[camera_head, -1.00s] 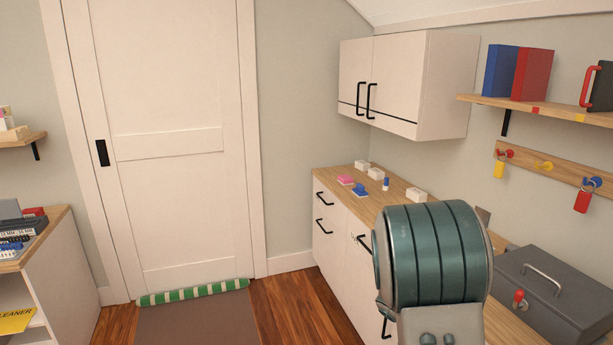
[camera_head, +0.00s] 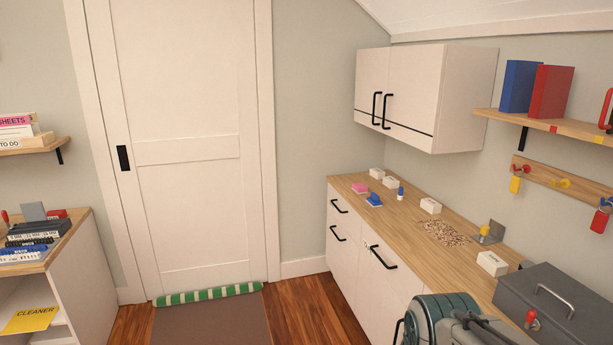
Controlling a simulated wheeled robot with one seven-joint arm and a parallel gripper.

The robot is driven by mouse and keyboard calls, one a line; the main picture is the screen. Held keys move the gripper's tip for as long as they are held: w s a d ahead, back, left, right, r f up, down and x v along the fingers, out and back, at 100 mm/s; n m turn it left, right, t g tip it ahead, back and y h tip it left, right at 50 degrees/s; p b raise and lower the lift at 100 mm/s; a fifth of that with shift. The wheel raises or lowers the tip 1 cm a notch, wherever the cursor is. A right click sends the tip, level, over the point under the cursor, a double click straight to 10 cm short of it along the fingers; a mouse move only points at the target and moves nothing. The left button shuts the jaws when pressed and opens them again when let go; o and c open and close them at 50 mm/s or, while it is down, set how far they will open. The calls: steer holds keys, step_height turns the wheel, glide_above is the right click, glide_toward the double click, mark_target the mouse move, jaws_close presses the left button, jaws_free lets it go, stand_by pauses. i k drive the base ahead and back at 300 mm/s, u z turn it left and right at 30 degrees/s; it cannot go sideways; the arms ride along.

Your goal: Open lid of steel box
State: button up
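The steel box (camera_head: 576,306) is a dark grey box on the right end of the wooden counter. The box's right side is cut off by the frame edge. A green-grey part of my own arm stands at the bottom, just left of the box. My gripper's fingers are not visible.
The counter (camera_head: 410,215) carries white blocks, small pink and blue items, a pile of small bits (camera_head: 445,233) and a white box (camera_head: 492,263). A wall cabinet (camera_head: 425,95) and a shelf (camera_head: 560,125) hang above.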

mark_target(585, 317)
steer(key=z, duration=3.6)
steer(key=k, duration=1.15)
steer(key=u, duration=1.2)
steer(key=i, duration=1)
